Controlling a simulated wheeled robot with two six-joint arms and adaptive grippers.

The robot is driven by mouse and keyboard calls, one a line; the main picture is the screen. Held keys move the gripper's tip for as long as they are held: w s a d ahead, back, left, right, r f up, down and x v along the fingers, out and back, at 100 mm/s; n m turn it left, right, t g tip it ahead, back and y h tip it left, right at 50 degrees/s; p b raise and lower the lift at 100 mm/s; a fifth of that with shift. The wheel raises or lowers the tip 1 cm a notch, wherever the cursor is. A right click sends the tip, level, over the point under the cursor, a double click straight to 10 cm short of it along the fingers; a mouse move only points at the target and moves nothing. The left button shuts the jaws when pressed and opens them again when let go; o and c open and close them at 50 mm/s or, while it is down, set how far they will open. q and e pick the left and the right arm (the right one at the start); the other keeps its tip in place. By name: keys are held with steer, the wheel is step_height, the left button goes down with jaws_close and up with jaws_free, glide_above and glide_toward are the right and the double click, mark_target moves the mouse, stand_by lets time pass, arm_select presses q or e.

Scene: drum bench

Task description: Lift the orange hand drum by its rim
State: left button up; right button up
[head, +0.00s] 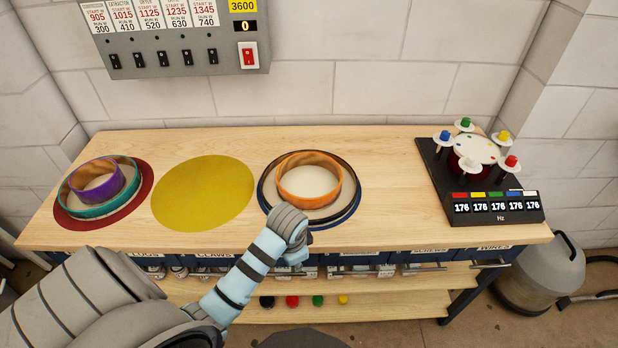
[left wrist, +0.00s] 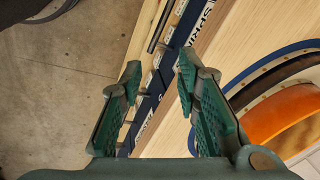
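The orange hand drum (head: 338,192) sits on the bench, inside a larger dark-blue-rimmed ring (head: 350,212). In the left wrist view the drum's orange side (left wrist: 275,122) shows at the right, with the blue-edged ring (left wrist: 262,72) around it. My left gripper (left wrist: 160,75) is open and empty, its two fingers apart over the bench's front edge, to the left of the drum in that view. In the head view my left wrist stands in front of the drum and hides the fingers. My right gripper is not in view.
A purple ring (head: 113,190) sits inside a teal ring (head: 128,207) on a red disc at the left. A flat yellow disc (head: 203,193) lies between. A black device with colored knobs (head: 445,190) stands at the right. Bare wood (head: 390,180) separates it from the drum.

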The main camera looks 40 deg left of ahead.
mark_target(308, 199)
arm_select(q)
steer(key=w+a+r, duration=0.1)
steer(key=w, duration=0.2)
steer(key=w+a+r+m, duration=0.1)
steer(key=w+r, duration=0.1)
steer(key=w, duration=0.1)
steer(key=w+a+r+m+g, duration=0.1)
steer(key=w+a, duration=0.1)
steer(key=w, duration=0.1)
steer(key=shift+r, duration=0.3)
steer(key=w+a+r+m+g+h, duration=0.1)
steer(key=w+a+r+m, duration=0.15)
steer(key=r, duration=0.35)
steer(key=w+a+r+m, duration=0.1)
steer(key=w+r, duration=0.3)
steer(key=r, duration=0.1)
steer(key=f+b, duration=0.1)
steer(key=f, duration=0.3)
steer(key=f+b, duration=0.1)
steer(key=f, duration=0.4)
steer(key=f+b, duration=0.2)
steer(key=f, duration=0.2)
steer(key=shift+w+d+f, duration=0.15)
steer(key=shift+d, duration=0.15)
steer(key=shift+c, duration=0.6)
jaws_close()
